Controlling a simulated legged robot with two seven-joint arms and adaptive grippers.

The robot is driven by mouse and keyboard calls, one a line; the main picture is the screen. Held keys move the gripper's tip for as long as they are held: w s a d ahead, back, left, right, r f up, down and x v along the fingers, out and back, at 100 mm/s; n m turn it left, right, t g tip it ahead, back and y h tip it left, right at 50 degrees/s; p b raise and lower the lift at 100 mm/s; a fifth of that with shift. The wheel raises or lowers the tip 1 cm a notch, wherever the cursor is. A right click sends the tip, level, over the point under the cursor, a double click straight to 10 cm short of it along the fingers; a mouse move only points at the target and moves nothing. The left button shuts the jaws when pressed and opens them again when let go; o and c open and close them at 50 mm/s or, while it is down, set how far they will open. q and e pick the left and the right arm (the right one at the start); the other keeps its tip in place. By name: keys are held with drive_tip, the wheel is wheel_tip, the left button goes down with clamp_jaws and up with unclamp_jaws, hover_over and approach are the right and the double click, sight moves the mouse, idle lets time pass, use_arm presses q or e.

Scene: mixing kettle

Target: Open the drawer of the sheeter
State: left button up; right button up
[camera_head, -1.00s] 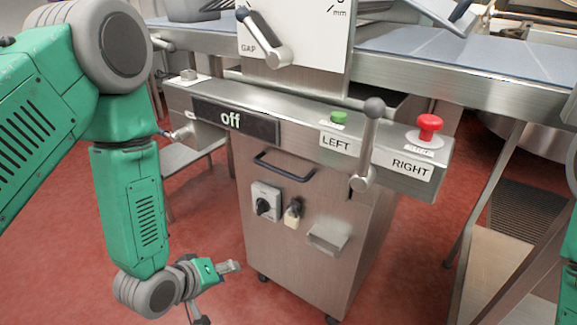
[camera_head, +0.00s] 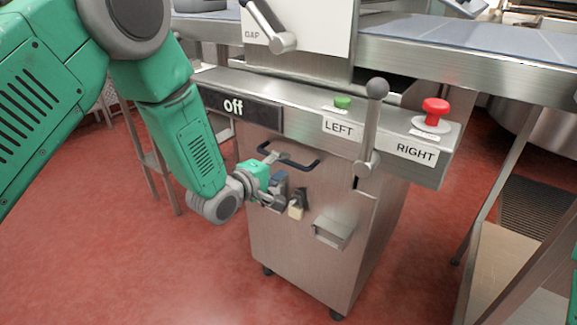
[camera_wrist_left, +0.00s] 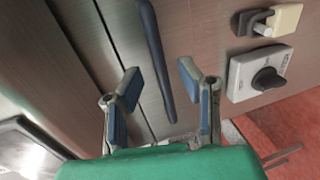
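The sheeter's drawer front (camera_head: 330,170) is a steel panel low in the machine's body, and it looks shut. Its dark bar handle (camera_head: 301,164) runs across the top; in the left wrist view the handle (camera_wrist_left: 156,50) reaches down between my fingers. My left gripper (camera_head: 276,172) is at the handle's left part in the head view. In the left wrist view my left gripper (camera_wrist_left: 160,85) is open, one finger on each side of the handle, with gaps showing. My right gripper is not in view.
A rotary switch (camera_wrist_left: 262,75) and a plug (camera_wrist_left: 270,20) sit beside the handle. The control bar with a lever (camera_head: 371,125) and red button (camera_head: 434,110) overhangs above. Red floor (camera_head: 160,270) is clear at left.

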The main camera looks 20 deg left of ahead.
sight(288, 162)
use_arm(q)
drive_tip(key=x, duration=0.2)
drive_tip(key=shift+w+d+f, duration=0.1)
drive_tip(key=shift+w+d, duration=0.05)
drive_tip(key=shift+w, duration=0.4)
drive_tip(key=shift+w+a+f, duration=0.1)
drive_tip(key=shift+w+a, duration=0.05)
drive_tip(key=shift+a, duration=0.15)
drive_tip(key=shift+d, duration=0.1)
drive_tip(key=c, duration=0.5)
drive_tip(key=shift+d, duration=0.2)
clamp_jaws()
